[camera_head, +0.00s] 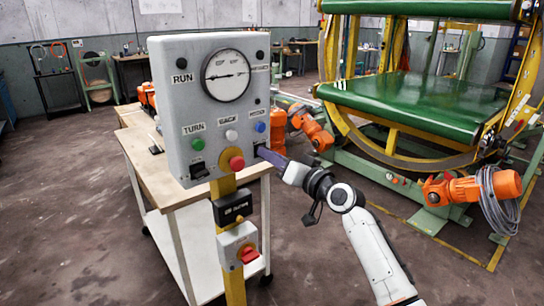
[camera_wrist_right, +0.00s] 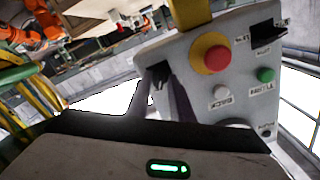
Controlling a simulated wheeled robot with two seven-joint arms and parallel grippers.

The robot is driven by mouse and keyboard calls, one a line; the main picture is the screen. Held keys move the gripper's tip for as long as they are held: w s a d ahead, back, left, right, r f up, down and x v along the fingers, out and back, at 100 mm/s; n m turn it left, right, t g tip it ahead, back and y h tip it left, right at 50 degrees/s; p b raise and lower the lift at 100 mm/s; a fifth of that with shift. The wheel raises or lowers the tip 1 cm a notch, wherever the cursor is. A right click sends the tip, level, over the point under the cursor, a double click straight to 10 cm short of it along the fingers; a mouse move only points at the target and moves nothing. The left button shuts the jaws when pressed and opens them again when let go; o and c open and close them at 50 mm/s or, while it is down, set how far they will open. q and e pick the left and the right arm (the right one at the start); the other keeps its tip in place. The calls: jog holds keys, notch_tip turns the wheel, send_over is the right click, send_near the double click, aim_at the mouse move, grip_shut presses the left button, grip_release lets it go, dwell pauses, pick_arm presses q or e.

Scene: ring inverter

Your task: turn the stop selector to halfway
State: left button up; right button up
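The grey control panel (camera_head: 215,110) stands on a yellow post. A black selector at its lower right corner is mostly hidden by my right gripper (camera_head: 263,153); its label is too small to read. In the right wrist view the panel shows upside down, and the dark selector (camera_wrist_right: 160,72) lies at the fingertips of my right gripper (camera_wrist_right: 163,80). The fingers stand a little apart, one on each side of it. I cannot tell whether they press on it, nor its exact angle. My left gripper is not in view.
A red button (camera_head: 236,162) with a yellow collar is close beside the right fingers. Another black switch (camera_head: 199,170) is at the panel's lower left. A round gauge (camera_head: 226,75) is above. A wooden-topped table (camera_head: 150,165) stands behind the post. The green-decked ring machine (camera_head: 405,105) is at right.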

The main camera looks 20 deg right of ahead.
jog(key=shift+o, duration=0.3)
jog(key=v, duration=1)
jog(key=shift+s+b, duration=0.15)
jog(key=shift+b, duration=0.15)
jog(key=s+a+f+g+h, duration=0.1)
jog(key=s+f, duration=0.3)
jog(key=f, duration=0.4)
jog(key=s+a+f+n+g+h, duration=0.15)
jog(key=s+f, duration=0.25)
jog(key=f, duration=0.5)
jog(key=s+a+f+g, duration=0.15)
jog(key=s+f, duration=0.25)
jog(key=f, duration=0.4)
jog(key=s+a+f+n+g, duration=0.1)
jog(key=s+a+f+g, duration=0.1)
jog(key=s+f, duration=0.5)
jog(key=s+a+f+n+g+h, duration=0.1)
jog(key=s+a+f+g, duration=0.1)
jog(key=s+f, duration=0.6)
jog(key=s, duration=0.7)
jog(key=shift+s+a+f+n, duration=0.25)
jog(key=shift+s+f+n, duration=0.05)
jog(key=shift+n, duration=0.05)
